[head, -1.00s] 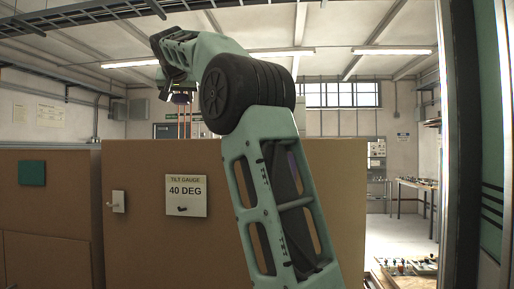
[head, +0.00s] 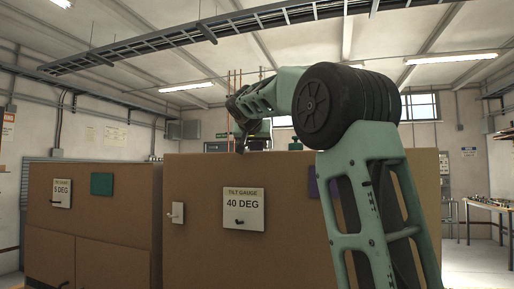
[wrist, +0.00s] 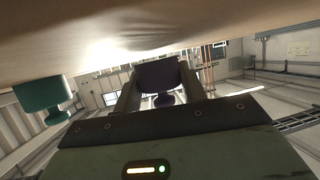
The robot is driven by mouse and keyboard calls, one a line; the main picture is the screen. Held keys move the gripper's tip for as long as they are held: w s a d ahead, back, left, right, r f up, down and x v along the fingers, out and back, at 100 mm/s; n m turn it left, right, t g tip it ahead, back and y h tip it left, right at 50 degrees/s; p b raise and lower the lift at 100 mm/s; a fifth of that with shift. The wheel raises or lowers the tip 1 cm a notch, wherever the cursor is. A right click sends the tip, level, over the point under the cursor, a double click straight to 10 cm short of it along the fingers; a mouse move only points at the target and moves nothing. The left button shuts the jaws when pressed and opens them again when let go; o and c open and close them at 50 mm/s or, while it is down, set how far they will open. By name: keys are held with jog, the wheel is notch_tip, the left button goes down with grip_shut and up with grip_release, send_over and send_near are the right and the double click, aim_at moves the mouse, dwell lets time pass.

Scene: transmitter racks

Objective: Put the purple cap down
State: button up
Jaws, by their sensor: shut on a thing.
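The purple cap (wrist: 157,75) is between the two fingers of my gripper (wrist: 158,88) in the wrist view, with its wide end towards the brown cabinet surface. In the head view my gripper (head: 254,128) is low over the top edge of the brown cabinet marked 40 DEG (head: 195,252), and the cap shows as a small dark purple patch (head: 258,144) at that edge. My gripper is shut on the cap. I cannot tell whether the cap touches the surface. A green cap (wrist: 43,94) is on the same surface, apart from the purple one.
A second cabinet marked 5 DEG (head: 90,222) stands to the left. A teal plate (head: 101,183) is on its front. A purple plate (head: 313,186) on the nearer cabinet is partly behind my arm. A cable tray (head: 210,32) runs overhead.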

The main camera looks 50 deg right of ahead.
jog(key=shift+f, duration=0.35)
jog(key=shift+f+b, duration=0.2)
jog(key=shift+b, duration=0.1)
jog(key=o, duration=1)
jog(key=shift+c, duration=0.2)
jog(key=shift+r, duration=0.15)
jog(key=shift+a+r+p, duration=0.1)
jog(key=shift+r+p, duration=0.05)
jog(key=shift+p, duration=0.15)
jog(key=b+v, duration=0.3)
jog(key=v, duration=0.9)
jog(key=shift+b, duration=0.4)
